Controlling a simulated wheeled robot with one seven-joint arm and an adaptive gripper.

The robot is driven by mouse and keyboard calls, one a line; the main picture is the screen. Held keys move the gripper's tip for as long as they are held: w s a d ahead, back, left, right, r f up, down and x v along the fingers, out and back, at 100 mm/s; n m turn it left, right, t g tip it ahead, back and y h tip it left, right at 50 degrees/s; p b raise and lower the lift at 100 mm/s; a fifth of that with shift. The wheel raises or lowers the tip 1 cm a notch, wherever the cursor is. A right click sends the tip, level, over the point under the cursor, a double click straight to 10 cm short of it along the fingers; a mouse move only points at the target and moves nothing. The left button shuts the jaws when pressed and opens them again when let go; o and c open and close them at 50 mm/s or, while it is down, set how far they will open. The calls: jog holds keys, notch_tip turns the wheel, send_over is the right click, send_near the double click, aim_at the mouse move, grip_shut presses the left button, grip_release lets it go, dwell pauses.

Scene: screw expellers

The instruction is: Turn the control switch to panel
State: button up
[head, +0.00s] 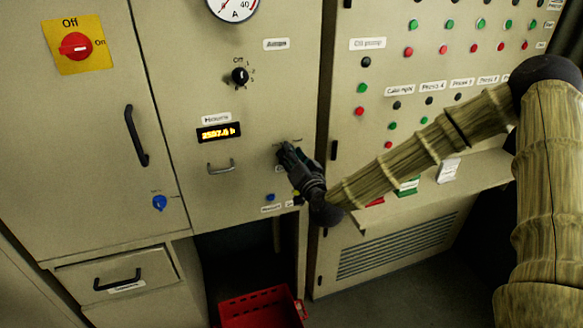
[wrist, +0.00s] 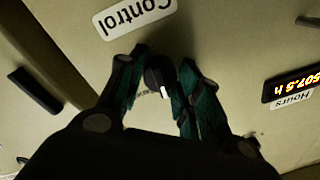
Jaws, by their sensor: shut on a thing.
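The control switch (wrist: 158,78) is a round black knob with a white pointer mark, seen in the wrist view below a white "Control" label (wrist: 137,13). The wrist view is turned, so the label reads upside down. My gripper (wrist: 162,85) has one finger on each side of the knob and is shut on it. In the head view my gripper (head: 283,150) is at the beige panel, right of the hours display, and it hides the knob. Small lettering beside the knob is mostly covered by the fingers, so I cannot tell which position the pointer marks.
The hours display (head: 218,132) and a metal handle (head: 221,167) are left of my gripper. A black selector knob (head: 240,76) is above. A blue knob (head: 160,203) sits lower left. A red crate (head: 262,306) stands on the floor below. Button rows fill the right cabinet.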

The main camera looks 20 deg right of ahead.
jog(key=m+h+b, duration=0.1)
jog(key=m+b, duration=0.7)
jog(key=shift+f+b, duration=0.15)
jog(key=shift+b, duration=0.15)
jog(key=shift+m, duration=0.5)
jog(key=o, duration=1)
jog(key=shift+o, duration=0.2)
jog(key=s, duration=1.2)
jog(key=shift+d+f, duration=0.2)
jog(key=shift+f, duration=0.15)
